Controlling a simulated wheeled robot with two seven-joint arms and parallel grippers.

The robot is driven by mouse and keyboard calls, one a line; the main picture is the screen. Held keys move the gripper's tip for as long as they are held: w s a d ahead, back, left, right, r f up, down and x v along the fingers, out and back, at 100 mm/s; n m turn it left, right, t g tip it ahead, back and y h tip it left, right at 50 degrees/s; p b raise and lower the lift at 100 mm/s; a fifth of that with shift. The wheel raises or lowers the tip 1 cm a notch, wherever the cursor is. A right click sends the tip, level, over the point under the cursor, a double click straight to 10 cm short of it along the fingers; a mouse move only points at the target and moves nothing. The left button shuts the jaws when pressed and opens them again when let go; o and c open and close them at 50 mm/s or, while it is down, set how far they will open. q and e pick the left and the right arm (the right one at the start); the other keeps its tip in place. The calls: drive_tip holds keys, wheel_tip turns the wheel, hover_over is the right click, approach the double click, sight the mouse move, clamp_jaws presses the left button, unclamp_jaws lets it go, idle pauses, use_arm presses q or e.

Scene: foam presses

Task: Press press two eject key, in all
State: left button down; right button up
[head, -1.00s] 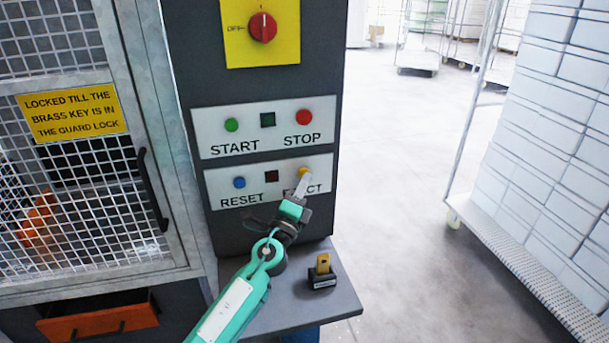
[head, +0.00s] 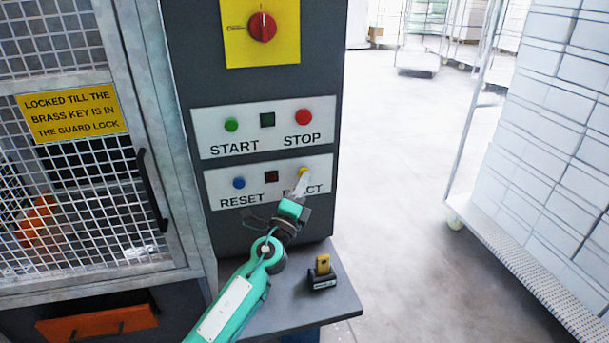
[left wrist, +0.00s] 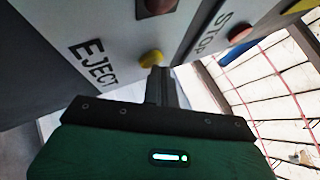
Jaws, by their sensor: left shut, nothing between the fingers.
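The yellow eject key (head: 304,171) sits on the white panel above the EJECT label, to the right of the blue reset key (head: 239,183). It also shows in the left wrist view (left wrist: 151,58), just ahead of the fingertips. My left gripper (head: 302,184) is shut and empty. Its fingertips are right at the lower side of the eject key and cover part of the EJECT label. I cannot tell whether they touch the key. A dark red square lamp (head: 271,177) lies between the two keys. My right gripper does not show.
Above are the green start key (head: 231,125), red stop key (head: 303,117) and red rotary switch (head: 262,27). A black block with a yellow tab (head: 322,272) stands on the grey ledge (head: 341,300). A mesh door (head: 95,210) is at left. Open floor lies right, before a white stack (head: 545,130).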

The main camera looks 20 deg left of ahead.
use_arm(q)
drive_tip(key=shift+s+d, duration=0.4)
drive_tip(key=shift+s, duration=0.25)
drive_tip(key=shift+d, duration=0.1)
drive_tip(key=shift+s+d+p, duration=0.15)
drive_tip(key=shift+s+d, duration=0.3)
drive_tip(key=shift+s, duration=0.25)
drive_tip(key=shift+s+d+p, duration=0.15)
drive_tip(key=shift+s+d, duration=0.25)
drive_tip(key=shift+s, duration=0.25)
drive_tip(key=shift+s+d+p, duration=0.15)
drive_tip(key=shift+s+d, duration=0.3)
drive_tip(key=shift+s, duration=0.25)
